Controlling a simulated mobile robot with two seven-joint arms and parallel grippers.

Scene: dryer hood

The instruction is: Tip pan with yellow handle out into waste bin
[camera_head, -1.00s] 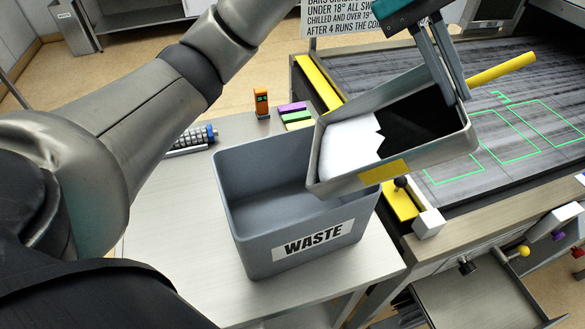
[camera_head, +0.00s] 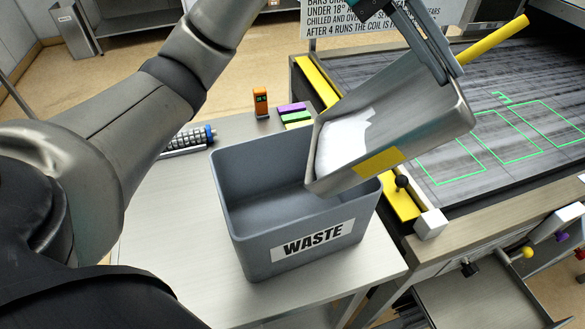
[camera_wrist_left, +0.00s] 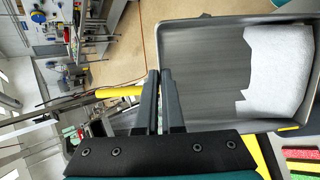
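The metal pan (camera_head: 432,105) has a yellow handle (camera_head: 494,39) and a yellow patch on its side. It is tilted, with its lower left end over the right side of the grey waste bin (camera_head: 296,243). A white mass (camera_head: 345,142) lies inside the pan at that low end; it also shows in the left wrist view (camera_wrist_left: 278,72). My left gripper (camera_head: 440,62) is shut on the pan's far wall, one finger on each side; its fingers show in the left wrist view (camera_wrist_left: 162,100). The bin stands upright; its visible inside looks empty. My right gripper is not in view.
The bin stands on a light table (camera_head: 165,235). An orange device (camera_head: 261,102) and coloured blocks (camera_head: 293,113) sit behind it. A grey bed with green outlines (camera_head: 490,140) lies to the right, with a white cube (camera_head: 431,222) at its near corner.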

